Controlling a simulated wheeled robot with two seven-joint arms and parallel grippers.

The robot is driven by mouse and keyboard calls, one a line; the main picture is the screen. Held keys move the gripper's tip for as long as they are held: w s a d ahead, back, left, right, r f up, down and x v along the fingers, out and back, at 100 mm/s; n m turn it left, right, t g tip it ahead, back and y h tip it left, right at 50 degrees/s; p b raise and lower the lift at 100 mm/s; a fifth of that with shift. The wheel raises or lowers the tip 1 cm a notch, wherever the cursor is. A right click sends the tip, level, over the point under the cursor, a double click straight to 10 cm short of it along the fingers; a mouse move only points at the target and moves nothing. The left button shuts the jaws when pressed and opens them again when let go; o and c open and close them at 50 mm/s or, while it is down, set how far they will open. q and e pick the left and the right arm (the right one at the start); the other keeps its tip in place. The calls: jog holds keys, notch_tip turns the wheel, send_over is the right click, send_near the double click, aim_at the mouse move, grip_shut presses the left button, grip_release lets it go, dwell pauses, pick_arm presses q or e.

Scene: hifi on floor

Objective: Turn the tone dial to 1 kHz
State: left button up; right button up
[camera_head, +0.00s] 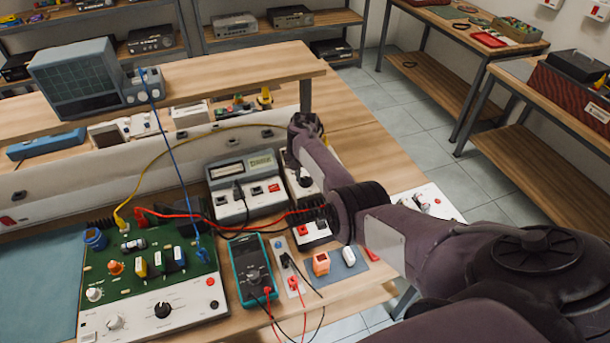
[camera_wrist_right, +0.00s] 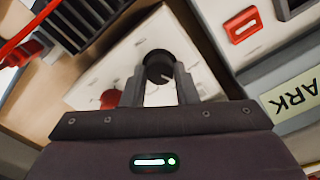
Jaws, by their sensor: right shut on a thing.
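The dial is a black round knob (camera_wrist_right: 160,66) with a light pointer line, on the sloped white panel (camera_wrist_right: 98,78) of a small box, in the right wrist view. The panel's marks are too small to read. My right gripper (camera_wrist_right: 159,82) is shut on the knob, one finger on each side. My left gripper is not in view.
A teal multimeter (camera_head: 252,269), red and black leads, and a green circuit board (camera_head: 150,262) lie in front and left. A blue-grey oscilloscope (camera_head: 78,78) sits on the shelf behind.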

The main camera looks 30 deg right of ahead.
aim_at(305, 178)
jog(key=shift+m, duration=2.2)
jog(key=o, duration=1)
jog(key=shift+r, duration=0.15)
notch_tip(305, 178, up, 8)
jog(key=shift+f, duration=0.25)
